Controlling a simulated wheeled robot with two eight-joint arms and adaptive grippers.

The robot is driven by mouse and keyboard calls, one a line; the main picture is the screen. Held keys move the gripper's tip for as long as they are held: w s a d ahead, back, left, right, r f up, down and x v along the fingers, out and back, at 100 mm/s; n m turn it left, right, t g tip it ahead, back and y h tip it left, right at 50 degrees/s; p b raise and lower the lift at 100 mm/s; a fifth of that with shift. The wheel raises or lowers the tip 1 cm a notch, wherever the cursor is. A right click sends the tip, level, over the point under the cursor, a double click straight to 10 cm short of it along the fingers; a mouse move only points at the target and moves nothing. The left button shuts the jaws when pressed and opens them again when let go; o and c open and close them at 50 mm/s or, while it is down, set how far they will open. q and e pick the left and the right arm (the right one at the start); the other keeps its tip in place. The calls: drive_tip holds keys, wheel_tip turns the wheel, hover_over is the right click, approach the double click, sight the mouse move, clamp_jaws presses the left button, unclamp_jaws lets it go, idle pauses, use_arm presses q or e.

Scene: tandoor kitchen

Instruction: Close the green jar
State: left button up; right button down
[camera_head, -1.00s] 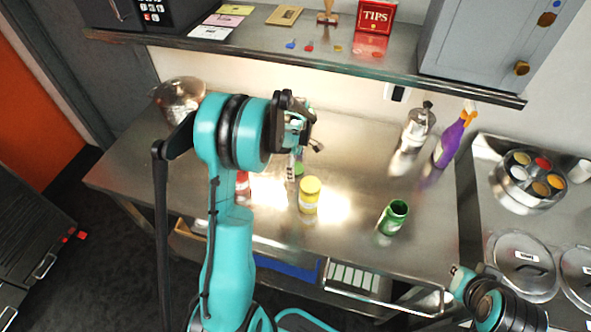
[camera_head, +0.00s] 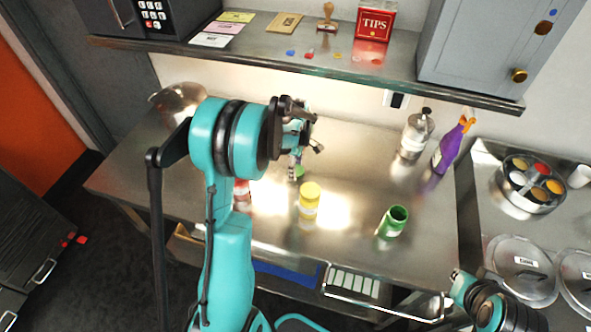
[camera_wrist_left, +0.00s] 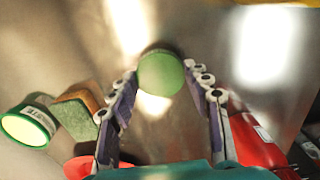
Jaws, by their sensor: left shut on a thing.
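The green jar (camera_head: 393,221) stands on the steel table right of centre in the head view, and its top is open. My left gripper (camera_head: 296,172) is over the table, left of the yellow-lidded jar. It is shut on a round green lid (camera_head: 299,171). The lid shows between the fingertips in the left wrist view (camera_wrist_left: 160,74). The lid is apart from the green jar, to its left and farther back. My right arm (camera_head: 486,300) shows at the lower right; its fingers cannot be made out.
A yellow-lidded jar (camera_head: 309,200) stands between the lid and the green jar. A red jar (camera_head: 242,194) is partly behind my left arm. A purple spray bottle (camera_head: 448,148) and a metal-topped bottle (camera_head: 416,135) stand at the back right. A shelf (camera_head: 350,63) overhangs the table's back.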

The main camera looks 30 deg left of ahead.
use_arm(q)
drive_tip(key=shift+r, duration=0.9)
drive_tip(key=s+d, duration=0.1)
drive_tip(key=s, duration=0.5)
drive_tip(key=s+d+p, duration=0.1)
drive_tip(key=s+d, duration=0.1)
drive_tip(key=s, duration=0.3)
drive_tip(key=s+d, duration=0.1)
drive_tip(key=s, duration=0.5)
drive_tip(key=shift+s+d+f, duration=0.15)
drive_tip(key=shift+s+f, duration=0.05)
drive_tip(key=shift+s, duration=0.1)
